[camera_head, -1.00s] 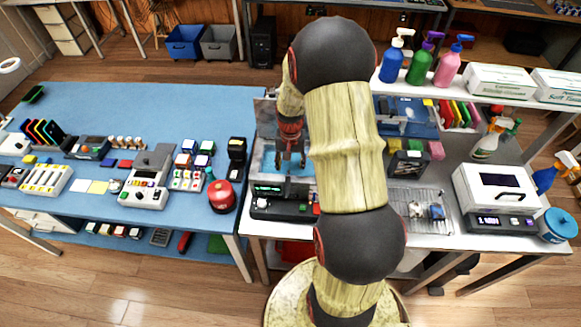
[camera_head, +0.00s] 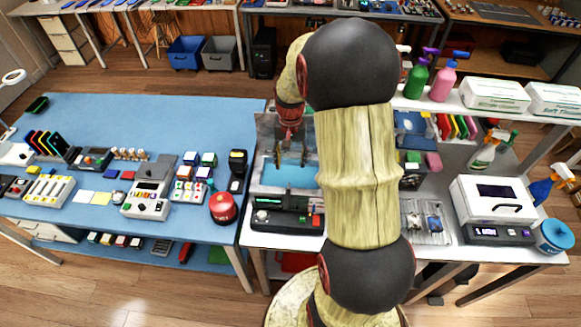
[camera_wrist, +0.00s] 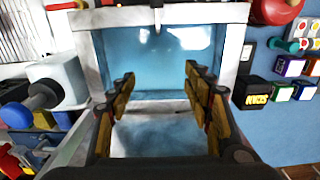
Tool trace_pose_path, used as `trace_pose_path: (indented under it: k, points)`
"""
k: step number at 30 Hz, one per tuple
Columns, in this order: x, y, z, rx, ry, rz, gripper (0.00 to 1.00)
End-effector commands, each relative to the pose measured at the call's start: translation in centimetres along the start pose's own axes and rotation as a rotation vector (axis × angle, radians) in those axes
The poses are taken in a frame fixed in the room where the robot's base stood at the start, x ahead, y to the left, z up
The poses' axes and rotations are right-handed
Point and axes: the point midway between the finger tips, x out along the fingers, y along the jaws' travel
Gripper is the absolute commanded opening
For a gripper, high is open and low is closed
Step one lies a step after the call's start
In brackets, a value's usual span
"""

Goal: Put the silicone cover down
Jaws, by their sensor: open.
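My gripper (camera_head: 291,152) is open over the metal-framed, light-blue area at the left of the white bench. In the wrist view its two jaws (camera_wrist: 158,82) stand wide apart, with nothing visible between them. The light-blue surface (camera_wrist: 160,55) with its pale frame lies beyond and below the fingers; it also shows in the head view (camera_head: 291,176). I cannot pick out the silicone cover for certain in either view. My arm hides part of the bench to the right of the gripper.
A black device (camera_head: 287,214) stands at the bench's front edge, close to the gripper. A red dome (camera_head: 222,208) and several small boxes crowd the blue table on the left. A white machine (camera_head: 495,205) and spray bottles stand to the right.

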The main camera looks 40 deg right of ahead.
Motion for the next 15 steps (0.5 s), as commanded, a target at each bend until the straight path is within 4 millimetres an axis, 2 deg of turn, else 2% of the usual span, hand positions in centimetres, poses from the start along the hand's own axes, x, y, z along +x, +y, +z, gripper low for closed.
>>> trace_pose_path:
  k: [5, 8, 11, 15]
  points:
    - [-1.6, -0.2, 0.1, -0.006, 0.006, -0.002, 0.51]
    - [-3.5, -1.2, 1.0, -0.043, 0.026, -0.008, 0.51]
    - [-7.0, -3.2, 3.2, -0.123, 0.073, -0.023, 0.51]
    - [-12.8, -6.2, 8.6, -0.283, 0.16, -0.056, 0.51]
